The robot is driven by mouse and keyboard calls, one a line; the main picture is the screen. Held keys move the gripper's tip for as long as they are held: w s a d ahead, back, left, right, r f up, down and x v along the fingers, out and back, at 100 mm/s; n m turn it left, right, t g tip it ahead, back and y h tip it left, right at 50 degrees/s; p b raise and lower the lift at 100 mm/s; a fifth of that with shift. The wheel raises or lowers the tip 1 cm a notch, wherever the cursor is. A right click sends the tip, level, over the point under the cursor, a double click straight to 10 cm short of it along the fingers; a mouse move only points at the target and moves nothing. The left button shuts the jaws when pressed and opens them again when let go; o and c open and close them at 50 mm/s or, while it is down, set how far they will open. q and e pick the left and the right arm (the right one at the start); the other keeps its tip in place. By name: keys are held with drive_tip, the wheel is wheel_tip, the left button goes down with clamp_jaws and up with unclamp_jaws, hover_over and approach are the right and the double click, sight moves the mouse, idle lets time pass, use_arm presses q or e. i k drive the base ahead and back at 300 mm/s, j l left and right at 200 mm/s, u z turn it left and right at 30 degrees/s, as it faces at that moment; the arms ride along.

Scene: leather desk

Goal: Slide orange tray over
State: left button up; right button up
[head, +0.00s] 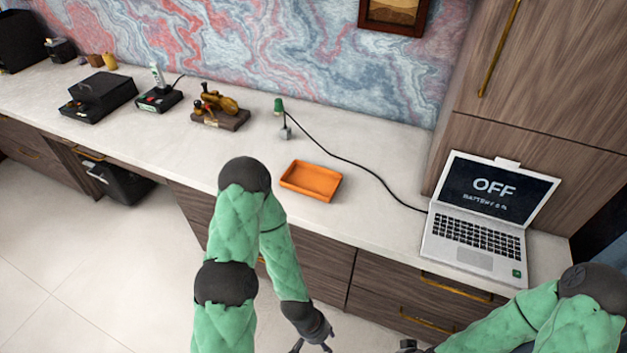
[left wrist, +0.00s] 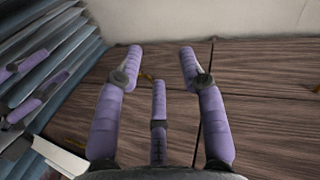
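The orange tray (head: 311,181) is a shallow rectangular tray lying flat on the white countertop near its front edge, in the head view. Nothing touches it. My left gripper (head: 314,346) is low in front of the drawers, below the counter edge and well short of the tray. In the left wrist view its purple fingers (left wrist: 160,85) are spread apart with nothing between them, facing wooden drawer fronts. My right gripper is mostly cut off at the bottom edge of the head view, near its dark wrist part (head: 408,345).
A laptop (head: 483,215) reading "OFF" stands right of the tray, with a black cable (head: 352,163) running behind the tray to a green-tipped plug (head: 279,106). A brass train model (head: 219,108) and black devices (head: 99,97) stand left. The counter beside the tray is clear.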

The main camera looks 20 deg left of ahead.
sight(312, 180)
drive_tip(key=i+j+z, duration=0.2)
drive_tip(key=j, duration=0.45)
drive_tip(key=j+z, duration=0.25)
drive_tip(key=j, duration=0.35)
drive_tip(key=k, duration=0.05)
